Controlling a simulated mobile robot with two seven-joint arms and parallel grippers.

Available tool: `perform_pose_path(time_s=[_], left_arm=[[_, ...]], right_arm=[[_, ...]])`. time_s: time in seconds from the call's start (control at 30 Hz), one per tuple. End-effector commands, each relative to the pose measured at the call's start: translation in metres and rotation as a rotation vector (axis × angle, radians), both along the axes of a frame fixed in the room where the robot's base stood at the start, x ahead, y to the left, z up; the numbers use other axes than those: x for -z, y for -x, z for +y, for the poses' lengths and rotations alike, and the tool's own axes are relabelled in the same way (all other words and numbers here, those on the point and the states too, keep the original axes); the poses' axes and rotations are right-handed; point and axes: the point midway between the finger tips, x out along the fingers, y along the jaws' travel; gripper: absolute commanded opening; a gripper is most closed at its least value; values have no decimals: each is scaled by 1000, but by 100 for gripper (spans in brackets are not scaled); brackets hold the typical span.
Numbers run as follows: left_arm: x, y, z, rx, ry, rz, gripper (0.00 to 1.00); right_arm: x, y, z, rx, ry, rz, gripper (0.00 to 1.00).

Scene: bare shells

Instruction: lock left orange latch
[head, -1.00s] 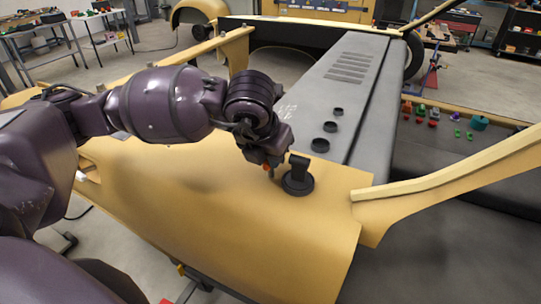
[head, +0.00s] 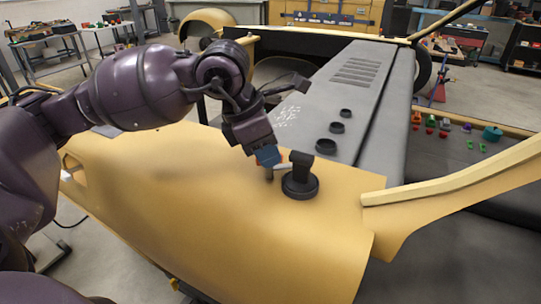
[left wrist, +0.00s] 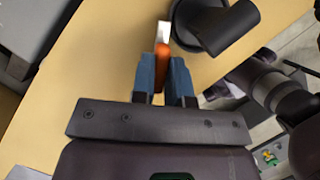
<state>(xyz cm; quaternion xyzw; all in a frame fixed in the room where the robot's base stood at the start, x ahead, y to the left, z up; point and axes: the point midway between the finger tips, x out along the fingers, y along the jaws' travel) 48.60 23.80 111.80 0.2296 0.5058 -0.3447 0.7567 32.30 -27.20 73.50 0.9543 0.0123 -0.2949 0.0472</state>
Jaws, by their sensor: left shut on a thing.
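The orange latch (left wrist: 161,66) is between the two blue fingers of my left gripper (left wrist: 164,78) in the left wrist view, with a white tip beyond the fingertips. My left gripper (head: 269,159) is shut on it, just above the yellow panel and left of a black round fixture (head: 300,184) with an upright post. In the head view the latch is mostly hidden by the fingers. The black fixture also shows in the left wrist view (left wrist: 216,24), close to the latch's white tip. My right gripper is not in view.
The yellow body panel (head: 200,210) spreads under my left arm. Beyond the fixture lies a long grey panel (head: 350,90) with black rings (head: 337,127). Small coloured parts (head: 443,126) sit on a dark surface at right. A yellow bar (head: 450,175) rises toward the right.

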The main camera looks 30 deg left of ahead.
Motion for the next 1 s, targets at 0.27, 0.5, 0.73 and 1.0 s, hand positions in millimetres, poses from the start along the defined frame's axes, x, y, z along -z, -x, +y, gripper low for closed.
perform_pose_path(time_s=[0.27, 0.5, 0.73, 1.0], left_arm=[[2, -3, 1, 257, 2, 0, 0], [1, -3, 1, 462, 2, -2, 0], [0, -3, 1, 607, 1, -3, 0], [-1, -3, 1, 693, 0, -3, 0]], right_arm=[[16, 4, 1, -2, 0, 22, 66], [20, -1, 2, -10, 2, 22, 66], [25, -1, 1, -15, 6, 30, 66], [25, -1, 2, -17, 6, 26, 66]])
